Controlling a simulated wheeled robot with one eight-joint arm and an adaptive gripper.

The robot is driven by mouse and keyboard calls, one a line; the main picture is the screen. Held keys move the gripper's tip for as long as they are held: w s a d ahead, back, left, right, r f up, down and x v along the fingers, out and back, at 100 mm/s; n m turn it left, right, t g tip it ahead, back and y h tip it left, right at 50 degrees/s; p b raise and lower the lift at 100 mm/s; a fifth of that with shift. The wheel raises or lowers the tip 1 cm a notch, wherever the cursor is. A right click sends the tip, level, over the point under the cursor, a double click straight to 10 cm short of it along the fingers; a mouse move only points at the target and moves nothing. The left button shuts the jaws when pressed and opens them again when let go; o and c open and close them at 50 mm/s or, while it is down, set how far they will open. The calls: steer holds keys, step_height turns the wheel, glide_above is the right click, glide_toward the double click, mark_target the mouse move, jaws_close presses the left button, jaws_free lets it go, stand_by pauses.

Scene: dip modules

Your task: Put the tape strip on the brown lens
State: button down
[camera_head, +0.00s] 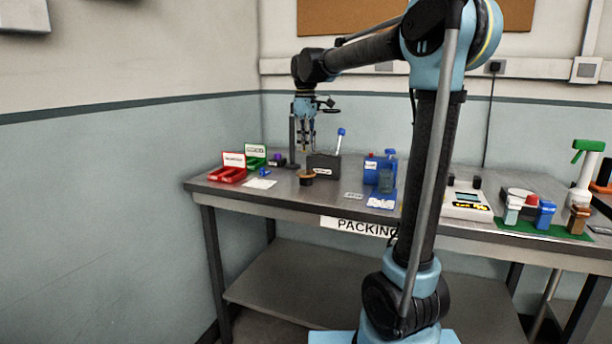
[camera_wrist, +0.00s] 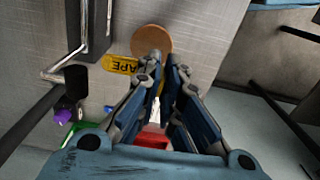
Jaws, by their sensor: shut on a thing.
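The brown lens (camera_wrist: 152,39) is a round brown disc just beyond my fingertips in the wrist view. In the head view the brown lens (camera_head: 306,172) sits near the bench's front, below my gripper (camera_head: 305,146). The tape strip (camera_wrist: 120,65) is yellow with dark lettering and lies beside the lens's lower left edge in the wrist view. Its right end is hidden behind a finger of my gripper (camera_wrist: 166,66). My gripper is shut on the strip; the grip itself is mostly hidden. I cannot tell whether the strip touches the lens.
A dark stand (camera_head: 293,142) rises behind my gripper. A grey box (camera_head: 323,165) with a blue-topped tool stands close on the right. Red (camera_head: 229,174) and green (camera_head: 256,155) bins are at the left. A blue container (camera_head: 374,168) is farther right. The bench's front edge is near the lens.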

mark_target(304, 175)
steer(key=f, duration=0.2)
steer(key=s+f, duration=0.1)
steer(key=f, duration=0.4)
steer(key=shift+s+a+f, duration=0.25)
steer(key=shift+s+f, duration=0.05)
steer(key=shift+f, duration=0.05)
steer(key=c, duration=1.8)
jaws_free()
step_height(304, 175, up, 12)
steer(key=shift+r, duration=0.1)
